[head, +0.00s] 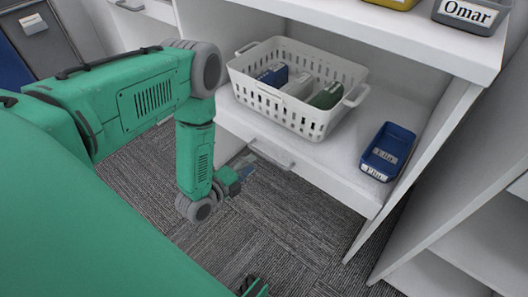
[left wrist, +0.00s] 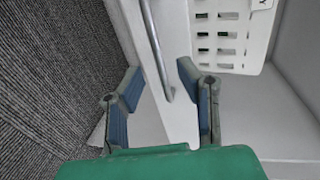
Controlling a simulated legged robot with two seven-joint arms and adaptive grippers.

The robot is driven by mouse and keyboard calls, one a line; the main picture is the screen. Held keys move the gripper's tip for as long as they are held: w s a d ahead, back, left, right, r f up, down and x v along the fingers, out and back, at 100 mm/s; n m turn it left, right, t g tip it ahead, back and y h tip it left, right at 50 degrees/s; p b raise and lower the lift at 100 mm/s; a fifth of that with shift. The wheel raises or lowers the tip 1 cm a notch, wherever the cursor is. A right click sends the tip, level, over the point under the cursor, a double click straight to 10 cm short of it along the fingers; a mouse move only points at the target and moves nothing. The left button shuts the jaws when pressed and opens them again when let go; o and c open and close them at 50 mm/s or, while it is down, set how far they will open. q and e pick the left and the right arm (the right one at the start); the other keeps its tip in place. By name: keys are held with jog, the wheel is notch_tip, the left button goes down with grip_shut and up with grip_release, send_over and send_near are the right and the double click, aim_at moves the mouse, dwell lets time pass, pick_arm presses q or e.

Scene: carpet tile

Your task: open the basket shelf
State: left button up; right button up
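The basket shelf (head: 328,186) is a white board with a grey bar handle (head: 272,155) on its front. A white slotted basket (head: 345,77) stands on it and holds a blue, a grey-white and a green item. My left gripper (head: 240,167) is just left of the handle in the head view. In the left wrist view its two blue-padded fingers (left wrist: 158,68) are spread and empty, with the bar handle (left wrist: 155,40) showing between them. Whether the handle is within finger depth I cannot tell.
A blue bin (head: 388,151) labelled Ella stands on the shelf right of the basket. An upper shelf (head: 370,35) above holds a grey Omar bin (head: 470,12) and a yellow bin. White side panels stand at the right. The carpet (head: 290,225) before the shelf is clear.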

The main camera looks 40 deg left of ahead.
aim_at(261, 153)
pick_arm(q)
jog(key=x, duration=0.2)
jog(key=a+b+x, duration=0.1)
jog(key=x, duration=0.1)
jog(key=b+x, duration=0.1)
jog(key=x, duration=0.1)
jog(key=shift+w+a+f, duration=0.2)
jog(key=shift+w+f, duration=0.1)
jog(key=shift+f, duration=0.2)
jog(key=shift+w+d+r, duration=0.1)
jog(key=shift+w+d, duration=0.1)
jog(key=shift+d, duration=0.05)
jog(key=shift+d+r, duration=0.15)
jog(key=shift+d, duration=0.2)
jog(key=shift+a, duration=0.3)
grip_shut()
jog(key=shift+a, duration=0.15)
pick_arm(e)
jog(key=shift+a+f, duration=0.3)
jog(key=shift+f, duration=0.35)
jog(key=shift+a+f, duration=0.25)
jog(key=shift+f, duration=0.35)
